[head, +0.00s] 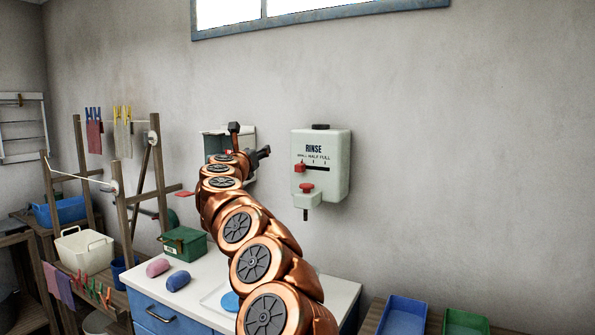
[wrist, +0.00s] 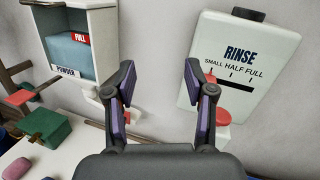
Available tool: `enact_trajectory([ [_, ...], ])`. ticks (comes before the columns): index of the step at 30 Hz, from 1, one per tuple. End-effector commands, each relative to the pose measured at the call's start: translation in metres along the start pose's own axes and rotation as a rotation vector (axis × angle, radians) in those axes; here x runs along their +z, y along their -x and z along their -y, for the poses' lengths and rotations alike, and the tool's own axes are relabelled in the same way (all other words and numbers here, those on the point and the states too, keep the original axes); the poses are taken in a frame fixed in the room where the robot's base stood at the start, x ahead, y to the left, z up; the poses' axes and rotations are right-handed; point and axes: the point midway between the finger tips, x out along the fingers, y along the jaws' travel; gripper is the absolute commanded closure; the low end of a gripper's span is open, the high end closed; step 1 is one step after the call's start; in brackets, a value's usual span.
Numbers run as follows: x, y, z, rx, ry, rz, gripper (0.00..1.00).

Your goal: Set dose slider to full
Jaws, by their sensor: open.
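The white rinse dispenser (head: 338,150) hangs on the wall, marked SMALL, HALF and FULL. Its red dose slider (head: 299,168) sits at the left, SMALL end of the scale. In the wrist view the dispenser (wrist: 268,50) is at the right, and a bit of the red slider (wrist: 210,78) shows beside my right finger, partly hidden. A red push knob (head: 306,187) is below the scale. My gripper (head: 250,141) is open and empty, left of the dispenser and apart from it. In the wrist view its fingers (wrist: 160,75) are spread over bare wall.
An open powder box (wrist: 98,22) with a red FULL label hangs left of my gripper; my arm partly hides it in the head view. Below are a white counter (head: 345,291), a green box (head: 184,243) and pink and blue lumps. Wall right of the dispenser is clear.

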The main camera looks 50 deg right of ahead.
Motion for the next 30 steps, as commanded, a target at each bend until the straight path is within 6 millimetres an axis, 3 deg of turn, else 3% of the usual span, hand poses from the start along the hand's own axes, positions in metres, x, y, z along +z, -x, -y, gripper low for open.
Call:
enact_trajectory([
  [1,-0.021,-0.008,0.017,-0.071,-0.040,-0.037,0.46],
  [3,-0.042,-0.014,0.038,-0.149,-0.092,-0.078,0.46],
  [8,-0.068,-0.019,0.067,-0.253,-0.154,-0.124,0.46],
  [30,-0.075,-0.062,0.083,-0.270,-0.157,-0.129,0.46],
])
